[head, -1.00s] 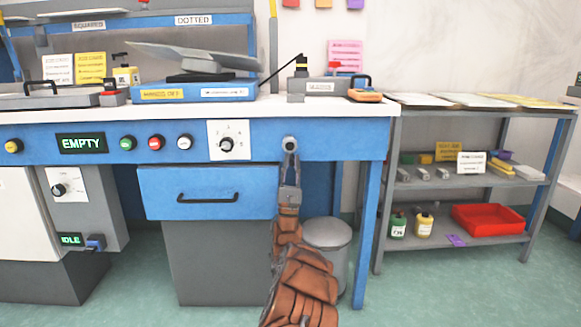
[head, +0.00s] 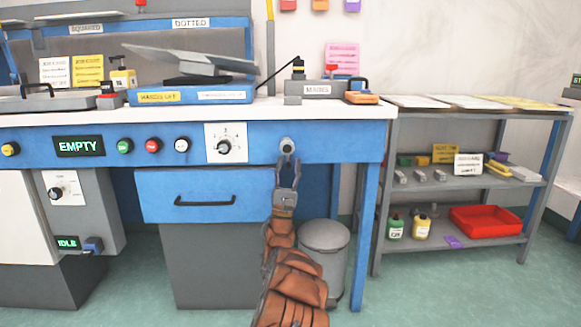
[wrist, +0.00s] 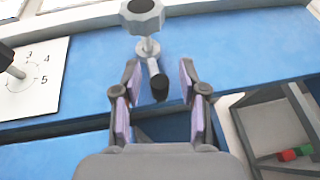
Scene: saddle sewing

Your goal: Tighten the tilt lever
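A metal lever (wrist: 152,65) with a black tip hangs below an octagonal grey knob (wrist: 143,14) on the blue front rail of the bench. I take this lever to be the tilt lever. In the head view the knob (head: 287,145) shows small and round, and the lever is hard to make out. My gripper (head: 287,160) is just below the knob. In the wrist view my gripper (wrist: 160,73) is open, with its purple-padded fingers on either side of the lever's black tip. Gaps show at both sides of the tip.
A numbered dial (head: 225,147) is left of the knob, and a blue drawer (head: 205,194) lies below left. A grey bin (head: 324,258) stands beneath the bench near my arm. A shelf unit (head: 450,187) is to the right.

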